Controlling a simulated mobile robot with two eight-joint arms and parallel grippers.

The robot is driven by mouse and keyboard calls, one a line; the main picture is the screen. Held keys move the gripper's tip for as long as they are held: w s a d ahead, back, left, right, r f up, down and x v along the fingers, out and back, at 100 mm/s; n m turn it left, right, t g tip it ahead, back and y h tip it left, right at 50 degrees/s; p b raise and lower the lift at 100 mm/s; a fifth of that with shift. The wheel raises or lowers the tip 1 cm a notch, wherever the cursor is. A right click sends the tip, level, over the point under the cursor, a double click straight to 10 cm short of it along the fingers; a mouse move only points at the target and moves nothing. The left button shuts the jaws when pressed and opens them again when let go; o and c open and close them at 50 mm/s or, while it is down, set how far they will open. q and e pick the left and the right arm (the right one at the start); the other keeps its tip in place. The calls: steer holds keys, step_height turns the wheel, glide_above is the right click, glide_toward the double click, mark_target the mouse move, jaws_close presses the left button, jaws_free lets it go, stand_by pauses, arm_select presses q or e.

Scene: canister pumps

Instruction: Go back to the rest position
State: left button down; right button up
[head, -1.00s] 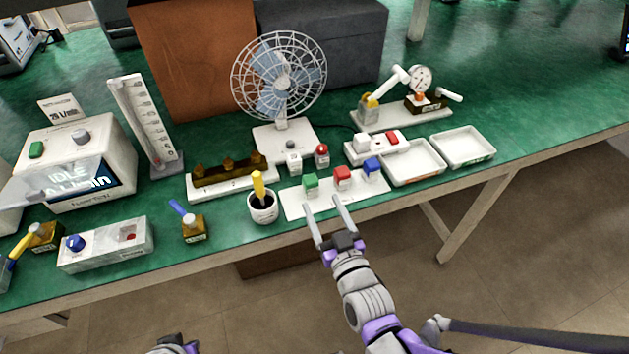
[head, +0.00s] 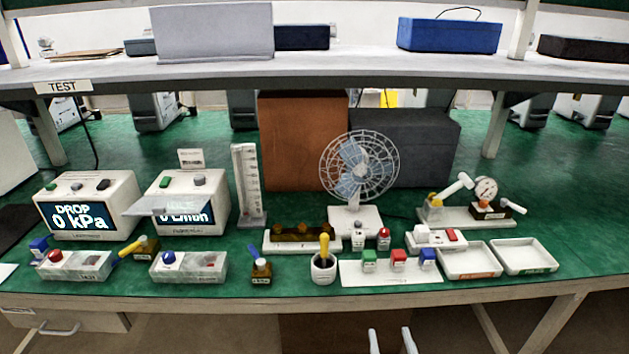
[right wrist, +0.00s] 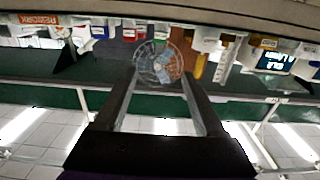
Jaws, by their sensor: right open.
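My right gripper (head: 391,341) shows only by its two pale fingertips at the bottom edge of the head view, in front of and below the bench edge. In the right wrist view its two dark fingers (right wrist: 160,82) stand apart with nothing between them. The bench and its items lie beyond the fingertips, not touched. My left gripper is not in the head view; the rest of my right arm is hidden below the frame.
The green bench (head: 450,215) holds a fan (head: 359,165), a white mat with green, red and blue blocks (head: 350,280), a cup (head: 323,268), two trays (head: 468,262), two display units (head: 88,205) and a gauge fixture (head: 460,217). A shelf (head: 340,72) spans above. Floor in front is free.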

steer(key=s+d+f+g, duration=0.1)
steer(key=s+f+g, duration=0.45)
steer(key=s, duration=0.25)
steer(key=s+d+f+g, duration=0.1)
steer(key=s+f+g, duration=0.3)
steer(key=s+g, duration=0.3)
arm_select(q)
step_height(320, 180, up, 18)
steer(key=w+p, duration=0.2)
steer(key=p, duration=1.4)
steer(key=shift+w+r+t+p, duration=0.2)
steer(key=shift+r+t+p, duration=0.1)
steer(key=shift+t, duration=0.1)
arm_select(e)
step_height(320, 180, up, 18)
steer(key=shift+w+d+r+h, duration=0.2)
steer(key=shift+r+h, duration=0.05)
steer(key=shift+h, duration=0.05)
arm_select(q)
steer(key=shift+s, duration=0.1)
arm_select(e)
steer(key=shift+s, duration=0.1)
